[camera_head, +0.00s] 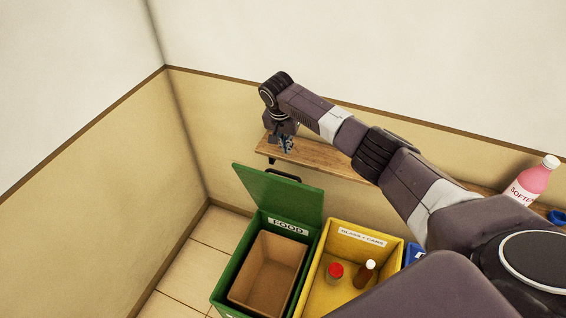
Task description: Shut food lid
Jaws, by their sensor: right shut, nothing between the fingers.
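The green food bin (234,262) stands on the floor at the lower middle, with a white FOOD label at its back edge. Its green lid (281,197) is raised, tilted up toward the wall behind the bin, with a dark handle at its top edge. The open bin shows a brown inner container that looks empty. My right gripper (287,148) hangs in front of the wooden shelf, behind and above the lid's top edge. It is shut and holds nothing, and it appears apart from the lid. My left gripper is not in view.
A yellow glass and cans bin (346,232) stands open to the right, holding a red-topped jar (334,271) and a brown bottle (364,273). The wooden shelf (322,157) runs along the wall. A pink bottle (530,186) stands at far right. Floor left of the bins is clear.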

